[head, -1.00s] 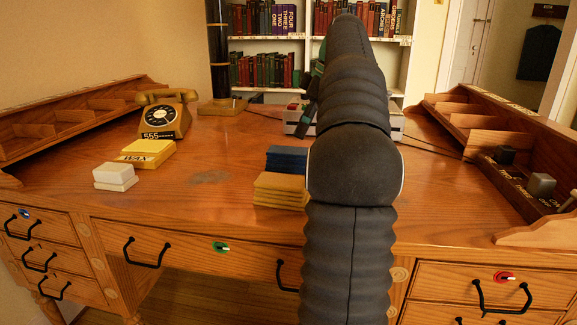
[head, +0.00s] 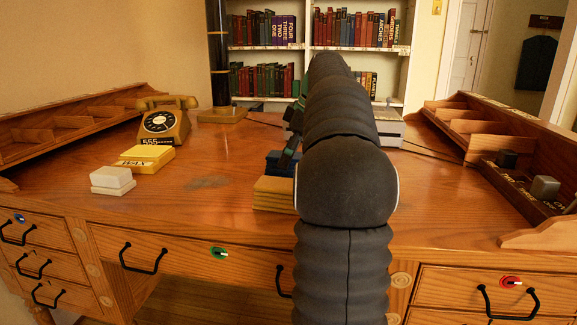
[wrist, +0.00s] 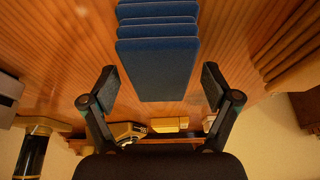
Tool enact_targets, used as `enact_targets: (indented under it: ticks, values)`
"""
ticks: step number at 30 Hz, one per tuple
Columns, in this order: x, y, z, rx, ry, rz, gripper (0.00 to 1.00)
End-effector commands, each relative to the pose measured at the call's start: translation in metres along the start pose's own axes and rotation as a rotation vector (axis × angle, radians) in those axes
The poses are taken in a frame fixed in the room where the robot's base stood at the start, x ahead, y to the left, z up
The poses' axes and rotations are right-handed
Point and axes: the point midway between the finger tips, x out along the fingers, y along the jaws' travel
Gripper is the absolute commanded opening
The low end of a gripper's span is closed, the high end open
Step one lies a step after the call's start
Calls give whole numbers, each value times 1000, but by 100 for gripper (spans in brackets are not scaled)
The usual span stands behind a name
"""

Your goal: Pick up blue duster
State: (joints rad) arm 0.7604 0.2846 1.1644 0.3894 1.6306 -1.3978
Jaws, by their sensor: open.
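Several blue dusters (head: 276,161) lie in a stack on the desk, behind a yellow stack and partly hidden by my arm. In the wrist view the blue dusters (wrist: 157,60) fill the upper middle, edges stepped one behind another. My gripper (wrist: 158,84) is open and empty, with one finger on each side of the nearest blue duster's line. The fingers appear apart from the stack. In the head view my gripper (head: 291,148) is mostly hidden behind my arm, close to the blue stack.
A yellow stack (head: 273,193) lies in front of the blue one. White blocks (head: 112,180), a yellow box (head: 147,158) and a telephone (head: 163,122) stand at the left. A small wooden rack (head: 540,187) stands at the right. The desk's left middle is clear.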

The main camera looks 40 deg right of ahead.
Motion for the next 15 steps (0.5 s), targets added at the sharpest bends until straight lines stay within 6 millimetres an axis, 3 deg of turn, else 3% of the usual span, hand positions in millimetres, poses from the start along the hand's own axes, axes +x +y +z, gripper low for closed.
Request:
enact_targets:
  ticks: [15]
  values:
    - [4,0,2,1,0,-1,88]
